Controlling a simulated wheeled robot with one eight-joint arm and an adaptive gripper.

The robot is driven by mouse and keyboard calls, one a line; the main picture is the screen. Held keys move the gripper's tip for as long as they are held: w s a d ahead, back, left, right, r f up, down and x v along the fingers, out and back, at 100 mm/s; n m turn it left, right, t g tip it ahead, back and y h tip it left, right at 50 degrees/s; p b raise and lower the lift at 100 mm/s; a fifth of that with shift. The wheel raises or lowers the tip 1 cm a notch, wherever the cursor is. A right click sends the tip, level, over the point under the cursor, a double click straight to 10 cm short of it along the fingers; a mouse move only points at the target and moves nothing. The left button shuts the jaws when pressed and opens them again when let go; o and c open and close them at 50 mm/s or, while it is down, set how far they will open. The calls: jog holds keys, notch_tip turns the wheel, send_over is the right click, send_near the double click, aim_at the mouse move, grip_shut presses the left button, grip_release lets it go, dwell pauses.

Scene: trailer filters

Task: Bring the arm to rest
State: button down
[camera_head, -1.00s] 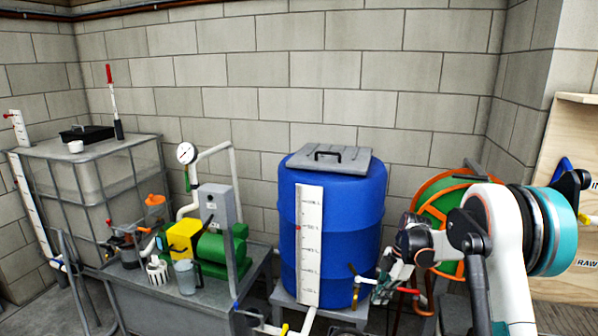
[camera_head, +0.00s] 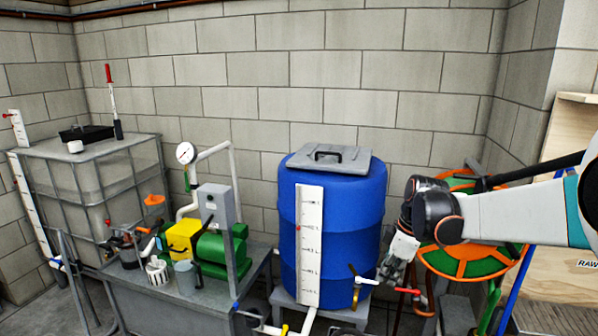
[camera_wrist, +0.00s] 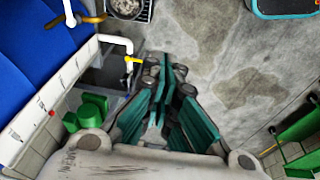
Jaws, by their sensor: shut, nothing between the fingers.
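My arm reaches in from the right edge in the head view, its white forearm nearly level in front of the hose reel. My gripper (camera_head: 389,276) hangs below the dark wrist joint, just right of the blue barrel (camera_head: 345,220), pointing down; its fingertips are small and hard to make out there. In the wrist view my gripper (camera_wrist: 166,68) shows its teal fingers drawn together with nothing held. Bare concrete floor (camera_wrist: 225,60) lies beyond the fingers. I cannot tell how far the gripper is from the barrel's tap (camera_head: 362,281).
The orange and green hose reel (camera_head: 470,262) is partly hidden behind my forearm. A grey bench (camera_head: 180,300) with a green pump (camera_head: 220,250) stands left of the barrel. A caged tank (camera_head: 90,185) is at far left. A wooden shelf (camera_head: 570,145) is at right.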

jog(key=s+a+r+m+t+h, duration=0.15)
jog(key=s+r+m, duration=0.5)
jog(key=s, duration=0.65)
jog(key=s+f+m+t, duration=0.1)
jog(key=s+m+t, duration=0.3)
jog(key=s, duration=0.9)
jog(key=m, duration=0.3)
jog(key=shift+s+a+f, duration=0.2)
jog(key=shift+a+f, duration=0.05)
jog(key=shift+a, duration=0.1)
